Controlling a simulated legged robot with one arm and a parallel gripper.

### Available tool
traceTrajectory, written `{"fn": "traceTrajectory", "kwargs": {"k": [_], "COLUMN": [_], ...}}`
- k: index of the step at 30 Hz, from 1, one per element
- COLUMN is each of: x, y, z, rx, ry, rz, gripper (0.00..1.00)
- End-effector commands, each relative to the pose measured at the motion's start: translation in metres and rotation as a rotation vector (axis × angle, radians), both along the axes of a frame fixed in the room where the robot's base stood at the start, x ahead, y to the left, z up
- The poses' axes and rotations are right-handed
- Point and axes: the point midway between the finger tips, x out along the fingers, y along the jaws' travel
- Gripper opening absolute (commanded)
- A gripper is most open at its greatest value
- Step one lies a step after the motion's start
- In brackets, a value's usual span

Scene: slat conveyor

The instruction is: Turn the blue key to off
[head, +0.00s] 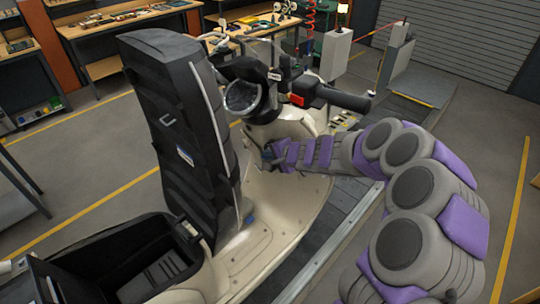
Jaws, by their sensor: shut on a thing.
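A cream scooter (285,205) stands on the slat conveyor. My gripper (268,156) is at the inner face of its front panel, below the handlebar. It is shut on a small blue thing, which looks like the blue key (266,153). The fingers hide most of the key and the lock around it, so I cannot tell which way the key is turned.
The scooter's black seat (175,130) stands raised at the left, above an open storage bin (125,260). The handlebar (335,98) with a red switch is just above my gripper. Workbenches (130,22) stand behind. The floor at right is clear.

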Motion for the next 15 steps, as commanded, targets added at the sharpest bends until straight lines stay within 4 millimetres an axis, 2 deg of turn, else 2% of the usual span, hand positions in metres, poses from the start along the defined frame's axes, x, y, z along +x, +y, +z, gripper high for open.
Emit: {"fn": "traceTrajectory", "kwargs": {"k": [4,5,7,15], "x": [-0.0003,-0.0003,-0.0003,-0.0003], "y": [-0.0001,-0.0001,-0.0001,-0.0001], "z": [-0.0008,-0.0008,-0.001,-0.0022], "rx": [-0.001,-0.001,-0.001,0.002], "ry": [0.001,0.001,0.002,-0.001], "rz": [0.0,0.0,0.0,-0.001], "gripper": [0.0,0.07,0.0,0.0]}}
